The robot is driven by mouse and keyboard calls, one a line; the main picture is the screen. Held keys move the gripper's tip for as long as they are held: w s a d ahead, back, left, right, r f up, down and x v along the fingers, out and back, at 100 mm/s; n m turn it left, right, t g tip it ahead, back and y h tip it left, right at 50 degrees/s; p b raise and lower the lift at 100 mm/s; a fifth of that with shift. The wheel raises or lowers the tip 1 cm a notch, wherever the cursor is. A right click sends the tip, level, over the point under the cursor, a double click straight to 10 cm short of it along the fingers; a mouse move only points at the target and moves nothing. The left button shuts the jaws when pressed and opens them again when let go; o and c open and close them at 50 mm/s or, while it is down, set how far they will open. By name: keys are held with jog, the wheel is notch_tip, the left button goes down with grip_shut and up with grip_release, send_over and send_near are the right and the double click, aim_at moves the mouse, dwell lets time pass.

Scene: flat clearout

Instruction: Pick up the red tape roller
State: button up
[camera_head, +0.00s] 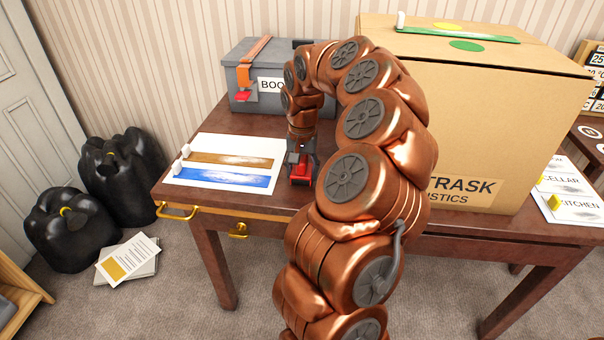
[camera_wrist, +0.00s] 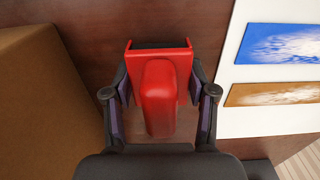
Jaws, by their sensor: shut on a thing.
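The red tape roller (camera_wrist: 159,98) is between the two fingers of my gripper (camera_wrist: 160,105) in the wrist view. The fingers are shut on its sides. In the head view the red tape roller (camera_head: 300,174) shows below my gripper (camera_head: 301,160), at the dark wooden table (camera_head: 262,198), just right of a white sheet. Whether it touches the tabletop or is slightly above it, I cannot tell. My copper-coloured arm hides part of the table behind and to the right of it.
A white sheet (camera_head: 225,144) with brown and blue strips lies left of the roller. A grey box (camera_head: 240,88) with an orange tape dispenser (camera_head: 247,72) stands behind. A large cardboard box (camera_head: 495,110) fills the table's right side. Black bags (camera_head: 75,232) sit on the floor left.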

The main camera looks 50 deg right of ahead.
notch_tip(320, 180, up, 2)
jog(key=shift+r, duration=0.2)
jog(key=s+a+b, duration=0.1)
jog(key=s+a, duration=0.2)
jog(key=s, duration=0.4)
jog(key=s+a+r, duration=0.1)
jog(key=s+a, duration=0.3)
jog(key=s, duration=0.3)
jog(key=shift+s+r+b, duration=0.15)
jog(key=shift+s+b, duration=0.1)
jog(key=shift+b, duration=0.15)
jog(key=shift+d, duration=0.1)
